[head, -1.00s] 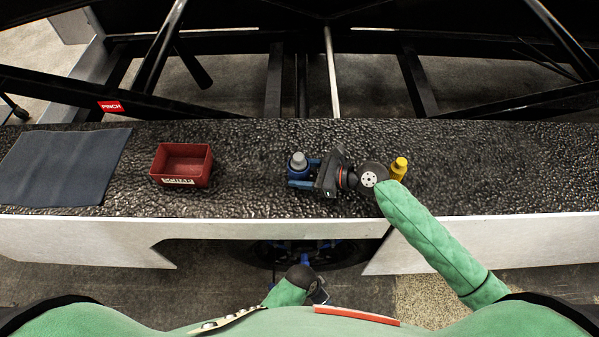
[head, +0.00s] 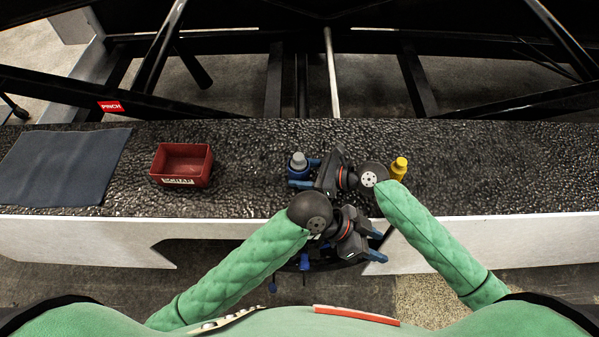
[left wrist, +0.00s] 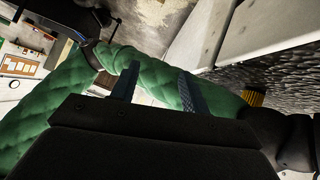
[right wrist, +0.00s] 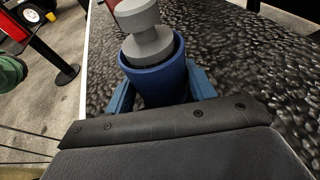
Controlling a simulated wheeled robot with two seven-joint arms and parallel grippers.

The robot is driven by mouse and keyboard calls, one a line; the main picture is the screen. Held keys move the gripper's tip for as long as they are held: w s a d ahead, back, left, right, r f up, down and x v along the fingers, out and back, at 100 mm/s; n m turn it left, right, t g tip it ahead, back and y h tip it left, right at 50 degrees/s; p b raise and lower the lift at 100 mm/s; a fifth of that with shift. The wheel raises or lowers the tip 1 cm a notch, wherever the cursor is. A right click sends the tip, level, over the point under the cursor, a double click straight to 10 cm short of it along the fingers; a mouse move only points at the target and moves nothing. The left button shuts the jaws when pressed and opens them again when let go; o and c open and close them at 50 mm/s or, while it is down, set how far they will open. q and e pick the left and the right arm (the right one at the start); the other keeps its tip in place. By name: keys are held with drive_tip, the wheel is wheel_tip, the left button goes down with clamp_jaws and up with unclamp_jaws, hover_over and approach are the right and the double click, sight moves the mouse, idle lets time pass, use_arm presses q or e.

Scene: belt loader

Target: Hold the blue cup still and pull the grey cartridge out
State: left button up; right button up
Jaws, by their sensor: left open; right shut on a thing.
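The blue cup (head: 297,173) stands upright on the black bumpy belt. The grey cartridge (head: 298,159) sits in its mouth, with its top sticking out. In the right wrist view the cartridge (right wrist: 148,38) shows above the rim of the cup (right wrist: 160,82). My right gripper (head: 303,174) is shut on the cup, one finger on each side. My left gripper (head: 378,245) is open and empty in front of the belt's near edge, to the right of the cup. Its two fingers stand apart in the left wrist view (left wrist: 159,87), with nothing between them.
A red scrap bin (head: 181,180) and a dark mat (head: 66,167) lie on the belt at left. A yellow object (head: 399,168) stands just right of my right wrist; it also shows in the left wrist view (left wrist: 254,97). The belt's right end is clear.

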use_arm(q)
wheel_tip(320, 180, up, 8)
drive_tip(key=s+a+m+g, duration=0.1)
drive_tip(key=s+m+g, duration=0.1)
drive_tip(key=m, duration=0.2)
wheel_tip(320, 180, up, 5)
drive_tip(key=m+t+y, duration=0.4)
drive_tip(key=m+y, duration=0.6)
hover_over(298, 156)
drive_tip(key=shift+d+f, duration=0.1)
drive_tip(key=shift+f, duration=4.45)
clamp_jaws()
drive_tip(key=shift+r, duration=0.75)
